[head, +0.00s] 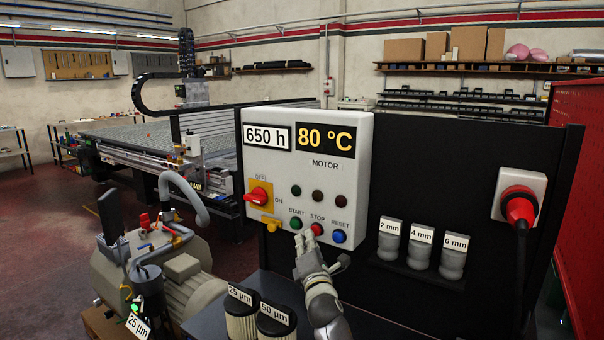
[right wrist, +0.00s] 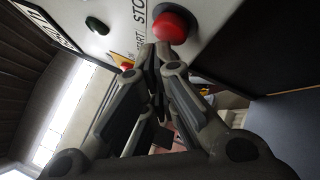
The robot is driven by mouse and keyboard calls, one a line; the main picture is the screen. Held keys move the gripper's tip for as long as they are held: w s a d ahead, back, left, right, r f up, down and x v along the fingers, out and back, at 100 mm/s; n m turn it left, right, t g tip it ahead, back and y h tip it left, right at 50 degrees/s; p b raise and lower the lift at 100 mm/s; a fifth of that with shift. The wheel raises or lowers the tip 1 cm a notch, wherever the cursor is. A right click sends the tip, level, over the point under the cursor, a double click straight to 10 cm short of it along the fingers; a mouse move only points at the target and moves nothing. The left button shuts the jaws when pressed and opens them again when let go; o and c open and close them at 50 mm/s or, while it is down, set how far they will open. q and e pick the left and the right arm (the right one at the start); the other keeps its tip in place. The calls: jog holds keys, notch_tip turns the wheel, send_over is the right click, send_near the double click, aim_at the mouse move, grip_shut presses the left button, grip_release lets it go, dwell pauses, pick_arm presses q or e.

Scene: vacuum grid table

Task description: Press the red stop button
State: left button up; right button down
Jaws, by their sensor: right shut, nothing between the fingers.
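The red stop button (head: 317,229) sits under the STOP label on the white control box (head: 352,190), between the green start button (head: 296,224) and the blue reset button (head: 339,236). My right gripper (head: 303,238) is shut and empty, just below and in front of the stop button. In the right wrist view the red stop button (right wrist: 172,25) is large, right by the closed fingertips (right wrist: 158,50). I cannot tell whether the fingertips touch it. My left gripper is not in view.
A red rotary switch (head: 259,197) and a yellow part (head: 271,223) are at the box's left. Filter cartridges (head: 276,318) stand below, near my right arm. Labelled fittings (head: 421,248) and a red plug (head: 518,206) are to the right.

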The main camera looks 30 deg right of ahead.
jog(key=a, duration=0.1)
jog(key=s+a, duration=0.1)
jog(key=a, duration=0.1)
jog(key=s+a, duration=0.1)
jog(key=a, duration=0.1)
dwell(0.9)
